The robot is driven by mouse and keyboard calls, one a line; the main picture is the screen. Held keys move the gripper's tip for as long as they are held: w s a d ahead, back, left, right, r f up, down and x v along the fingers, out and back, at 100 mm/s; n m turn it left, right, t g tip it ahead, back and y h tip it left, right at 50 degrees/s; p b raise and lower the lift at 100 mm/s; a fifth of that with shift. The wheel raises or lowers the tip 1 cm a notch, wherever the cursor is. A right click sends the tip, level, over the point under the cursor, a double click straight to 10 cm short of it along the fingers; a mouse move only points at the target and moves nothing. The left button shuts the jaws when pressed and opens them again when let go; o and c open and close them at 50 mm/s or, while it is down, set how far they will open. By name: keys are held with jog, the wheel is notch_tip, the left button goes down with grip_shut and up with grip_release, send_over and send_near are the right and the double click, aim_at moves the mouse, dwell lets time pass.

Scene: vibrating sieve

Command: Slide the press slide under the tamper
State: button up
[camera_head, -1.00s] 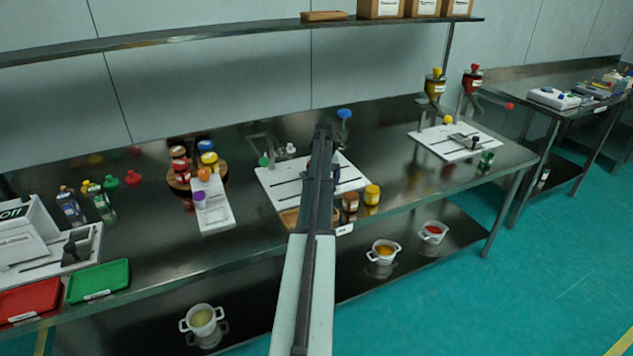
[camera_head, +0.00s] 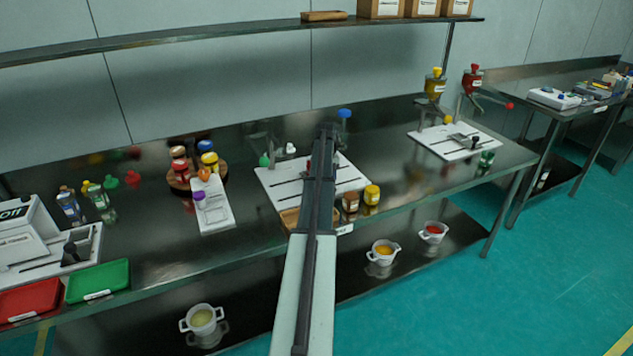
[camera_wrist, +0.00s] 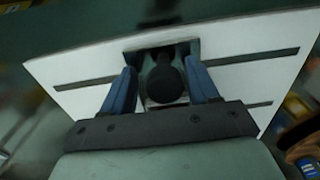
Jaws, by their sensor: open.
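In the wrist view my gripper (camera_wrist: 162,66) is open, with one blue finger on each side of a dark round knob (camera_wrist: 165,82). The knob stands in a cut-out of a white slotted board (camera_wrist: 85,70), and appears to be the press slide's handle. I cannot tell whether the fingers touch it. In the head view the white board (camera_head: 268,178) lies mid-table, partly hidden by my arm. A blue knob (camera_head: 344,113) shows behind the board, perhaps the top of the tamper. The slide and the gripper fingers are hidden there.
Left of the board are a narrow white tray (camera_head: 217,220) with small jars and a round rack of bottles (camera_head: 180,183). Two small jars (camera_head: 372,194) stand at its front right. Another white board (camera_head: 426,139) with dispensers is at the right. The table between the boards is mostly clear.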

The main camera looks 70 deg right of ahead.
jog(key=shift+s+d, duration=4.7)
jog(key=o, duration=0.8)
jog(key=shift+c, duration=0.2)
jog(key=shift+r, duration=0.1)
notch_tip(320, 180, up, 9)
